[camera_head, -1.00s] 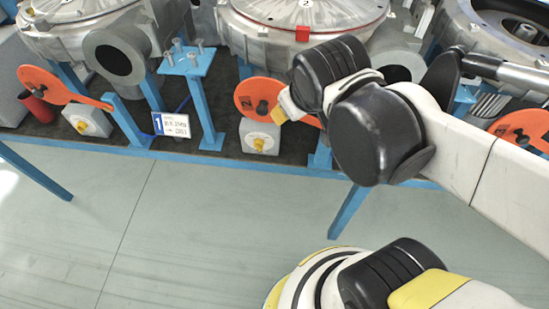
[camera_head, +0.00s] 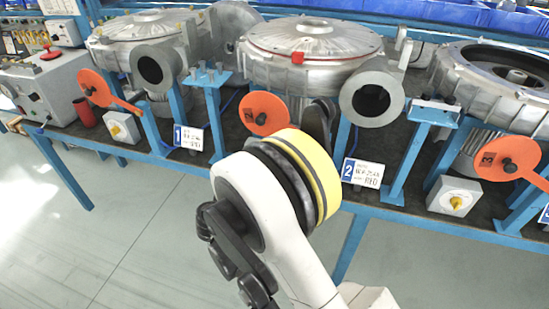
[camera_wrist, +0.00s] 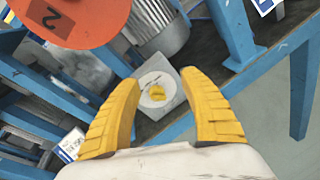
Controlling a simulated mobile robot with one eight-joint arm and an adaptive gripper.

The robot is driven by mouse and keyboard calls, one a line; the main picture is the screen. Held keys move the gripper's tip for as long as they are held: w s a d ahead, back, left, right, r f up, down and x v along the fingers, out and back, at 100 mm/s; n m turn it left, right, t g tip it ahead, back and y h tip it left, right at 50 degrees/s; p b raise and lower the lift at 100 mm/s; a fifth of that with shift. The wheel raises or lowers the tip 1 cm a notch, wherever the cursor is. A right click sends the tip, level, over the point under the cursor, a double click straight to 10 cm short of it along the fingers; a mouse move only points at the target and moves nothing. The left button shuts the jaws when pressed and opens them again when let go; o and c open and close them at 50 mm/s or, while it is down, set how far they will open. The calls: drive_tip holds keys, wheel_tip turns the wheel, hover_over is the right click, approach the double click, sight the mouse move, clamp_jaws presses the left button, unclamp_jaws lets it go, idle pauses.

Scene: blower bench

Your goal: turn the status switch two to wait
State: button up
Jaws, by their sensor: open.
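Status switch two is a pale square box with a round dial and a yellow knob (camera_wrist: 157,92). It shows in the wrist view, below the orange disc marked 2 (camera_wrist: 70,18). My gripper (camera_wrist: 160,77) is open, its two yellow fingers on either side of the switch in that picture. Nothing is held. I cannot tell how far the fingertips are from the knob. The dial lettering is too small to read. In the head view my arm hides switch two and my gripper; the orange disc marked 2 (camera_head: 264,114) shows above the arm.
Similar switches stand at left (camera_head: 122,127) and right (camera_head: 455,197). Blue bench posts, blower housings (camera_head: 313,52) and label cards (camera_head: 362,172) crowd the area around switch two. The floor (camera_head: 120,230) in front of the bench is clear.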

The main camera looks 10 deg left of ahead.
drive_tip(key=s+a+f+n+t, duration=0.2)
drive_tip(key=s+a+f+n, duration=0.15)
drive_tip(key=f, duration=0.25)
drive_tip(key=shift+y, duration=0.4)
drive_tip(key=w+b, duration=0.1)
drive_tip(key=w, duration=0.2)
drive_tip(key=w+b, duration=0.1)
drive_tip(key=w, duration=0.3)
drive_tip(key=w+d+b, duration=0.1)
drive_tip(key=w+b, duration=0.1)
drive_tip(key=w, duration=0.2)
drive_tip(key=shift+r, duration=0.1)
clamp_jaws()
